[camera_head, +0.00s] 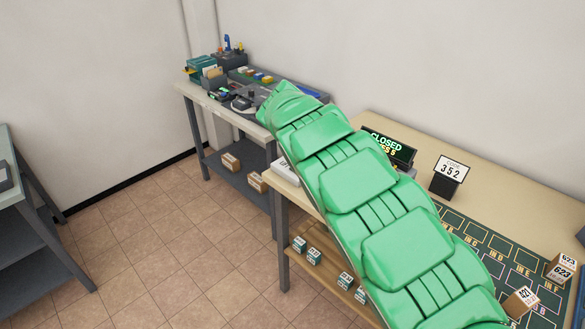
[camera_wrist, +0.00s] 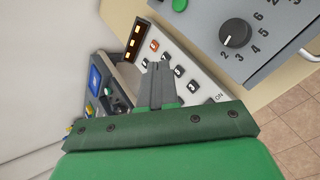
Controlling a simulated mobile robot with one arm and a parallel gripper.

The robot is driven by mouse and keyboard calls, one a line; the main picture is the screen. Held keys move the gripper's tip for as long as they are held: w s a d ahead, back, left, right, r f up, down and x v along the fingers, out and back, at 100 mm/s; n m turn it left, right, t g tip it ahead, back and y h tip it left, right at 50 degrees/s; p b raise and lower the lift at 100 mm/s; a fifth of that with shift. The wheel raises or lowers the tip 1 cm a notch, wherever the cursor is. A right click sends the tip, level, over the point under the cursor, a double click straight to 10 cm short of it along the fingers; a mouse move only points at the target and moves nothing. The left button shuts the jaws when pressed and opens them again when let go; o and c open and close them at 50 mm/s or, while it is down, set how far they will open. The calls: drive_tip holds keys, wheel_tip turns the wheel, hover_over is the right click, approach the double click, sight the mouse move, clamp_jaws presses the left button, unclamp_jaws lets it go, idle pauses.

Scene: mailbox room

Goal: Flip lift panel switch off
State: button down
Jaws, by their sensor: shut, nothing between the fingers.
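In the wrist view, a pale panel (camera_wrist: 207,84) carries a row of small dark switches (camera_wrist: 179,71), with one orange-red switch (camera_wrist: 153,45) at the upper end. An "ON" label (camera_wrist: 219,97) is at its lower right; no lift label is readable, and I cannot tell the switches' positions. My gripper (camera_wrist: 158,68) is shut and empty, its fingertips in front of the panel, beside the switch row. Contact cannot be told. The fingers hide part of the panel. In the head view my green arm covers this area and the fingertips do not show.
A grey box with a black dial (camera_wrist: 235,33) and a green button (camera_wrist: 180,5) is close at the upper right. A lit amber display (camera_wrist: 133,40) stands left of the switches. In the head view, a CLOSED sign (camera_head: 387,146) and a code stand (camera_head: 449,174) are right of my arm.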

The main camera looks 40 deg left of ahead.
drive_tip(key=s+a+f+n+y, duration=0.1)
drive_tip(key=s+a+f+n, duration=0.1)
drive_tip(key=s+a, duration=0.3)
drive_tip(key=shift+a+f, duration=0.4)
drive_tip(key=shift+a, duration=0.45)
drive_tip(key=shift+a+f, duration=0.2)
drive_tip(key=shift+f, duration=1.25)
drive_tip(key=shift+a+f, duration=0.15)
drive_tip(key=shift+f, duration=1.25)
drive_tip(key=shift+a+f, duration=0.2)
drive_tip(key=shift+f, duration=1.25)
drive_tip(key=shift+f, duration=0.75)
drive_tip(key=shift+r, duration=0.1)
drive_tip(key=shift+r, duration=0.65)
drive_tip(key=shift+r, duration=0.1)
drive_tip(key=shift+d+r, duration=0.2)
drive_tip(key=shift+r, duration=1)
drive_tip(key=shift+d+r, duration=0.15)
drive_tip(key=shift+r, duration=1.05)
